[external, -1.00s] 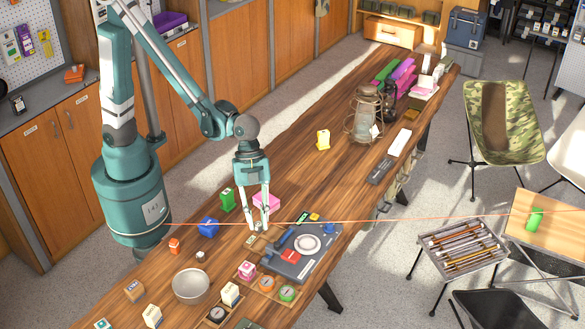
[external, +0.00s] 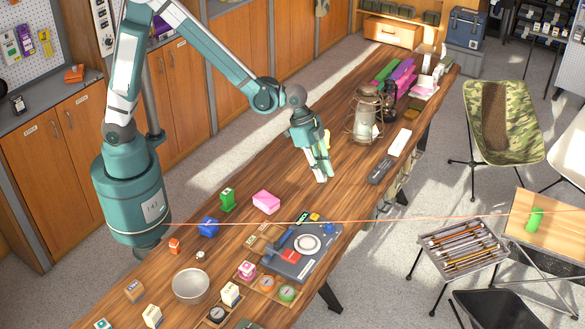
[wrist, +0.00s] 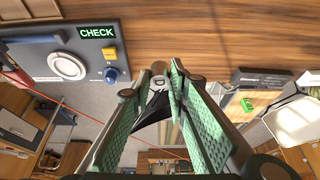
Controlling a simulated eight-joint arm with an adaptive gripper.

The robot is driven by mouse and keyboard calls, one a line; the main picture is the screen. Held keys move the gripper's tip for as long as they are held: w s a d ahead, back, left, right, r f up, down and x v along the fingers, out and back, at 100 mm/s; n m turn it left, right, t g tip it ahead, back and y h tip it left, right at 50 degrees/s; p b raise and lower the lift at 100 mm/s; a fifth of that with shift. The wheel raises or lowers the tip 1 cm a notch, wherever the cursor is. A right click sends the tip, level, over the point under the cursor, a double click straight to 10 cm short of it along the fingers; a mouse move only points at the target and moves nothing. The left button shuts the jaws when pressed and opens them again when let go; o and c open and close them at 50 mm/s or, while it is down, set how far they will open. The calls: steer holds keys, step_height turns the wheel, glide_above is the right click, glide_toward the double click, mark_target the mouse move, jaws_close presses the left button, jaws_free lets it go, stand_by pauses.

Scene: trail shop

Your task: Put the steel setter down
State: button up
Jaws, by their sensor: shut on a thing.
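My gripper (external: 321,176) is above the middle of the long wooden table, right of the pink block. In the wrist view its green-padded fingers (wrist: 166,84) close on a small grey metal piece, which I take as the steel setter (wrist: 158,69). Only its end shows between the fingertips. In the external view the setter is too small or hidden to make out. I cannot tell whether it touches the tabletop.
A dark strip (external: 380,171) and a lantern (external: 364,112) stand to the right. The pink block (external: 266,202) is left. Bare wood lies between them.

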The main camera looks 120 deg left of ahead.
steer(key=s+a+n+g+y, duration=0.15)
steer(key=s+a+n, duration=0.25)
steer(key=a, duration=1.2)
steer(key=s+a+n+y, duration=0.2)
steer(key=s+a+n, duration=0.25)
steer(key=a, duration=1.25)
steer(key=s+a+n+g+p, duration=0.1)
steer(key=s+a+n, duration=0.3)
steer(key=s+a, duration=0.7)
steer(key=s+a+n+g, duration=0.1)
steer(key=s+a+n, duration=0.3)
steer(key=s+a, duration=0.7)
steer(key=a+y, duration=0.1)
steer(key=a, duration=0.4)
steer(key=shift+s+a+f+p, duration=0.15)
steer(key=shift+a+f+p, duration=0.05)
steer(key=shift+f+p, duration=0.2)
steer(key=shift+g, duration=0.25)
steer(key=shift+f, duration=0.1)
steer(key=shift+f+b, duration=0.4)
steer(key=shift+f, duration=2.6)
steer(key=shift+f, duration=1.9)
